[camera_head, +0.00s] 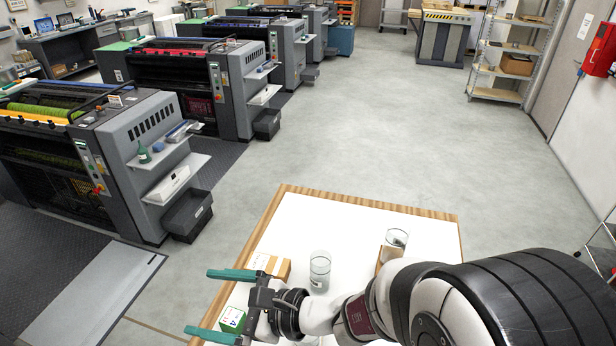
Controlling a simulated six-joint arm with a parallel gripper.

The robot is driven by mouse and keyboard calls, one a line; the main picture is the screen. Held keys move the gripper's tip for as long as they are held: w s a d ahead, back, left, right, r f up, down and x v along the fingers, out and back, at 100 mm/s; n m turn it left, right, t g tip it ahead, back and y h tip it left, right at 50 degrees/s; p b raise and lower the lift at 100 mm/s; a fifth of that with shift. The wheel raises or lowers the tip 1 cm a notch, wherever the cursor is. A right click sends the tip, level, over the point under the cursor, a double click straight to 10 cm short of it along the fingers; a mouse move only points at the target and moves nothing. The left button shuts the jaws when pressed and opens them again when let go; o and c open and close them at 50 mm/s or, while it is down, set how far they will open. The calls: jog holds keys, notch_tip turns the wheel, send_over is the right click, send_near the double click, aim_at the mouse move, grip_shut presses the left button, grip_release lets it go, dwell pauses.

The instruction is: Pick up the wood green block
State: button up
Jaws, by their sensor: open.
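A block with a green face and a white face with marks (231,319) sits at the left edge of the white-topped table. My gripper (221,305) is open, with its two teal fingers spread wide and pointing left. The block shows between the fingers, close to the nearer one, which covers its lower part. I cannot tell whether the finger touches it or is above it.
A tan wooden block (283,268) stands just beyond the farther finger. A clear glass (320,270) stands right of it. Another glass (396,241) stands farther back beside a brown block (382,257). The table's (320,215) back part is clear.

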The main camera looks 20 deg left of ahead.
aim_at(226, 313)
jog(key=w+a+f+m+t+h, duration=0.1)
jog(key=w+f+m+t, duration=0.1)
jog(key=f, duration=0.2)
jog(key=w+a+f+m+t, duration=0.1)
jog(key=w+f+m, duration=0.1)
jog(key=f, duration=0.3)
jog(key=w+f+m+t+h, duration=0.1)
jog(key=w+f+m+t, duration=0.1)
jog(key=f+m, duration=0.2)
jog(key=shift+w+a+f+t+h, duration=0.3)
jog(key=shift+w+a+f, duration=0.1)
jog(key=shift+f, duration=0.1)
notch_tip(226, 313, down, 6)
jog(key=shift+f, duration=0.1)
jog(key=x, duration=0.5)
jog(key=shift+w, duration=0.1)
jog(key=c, duration=1.3)
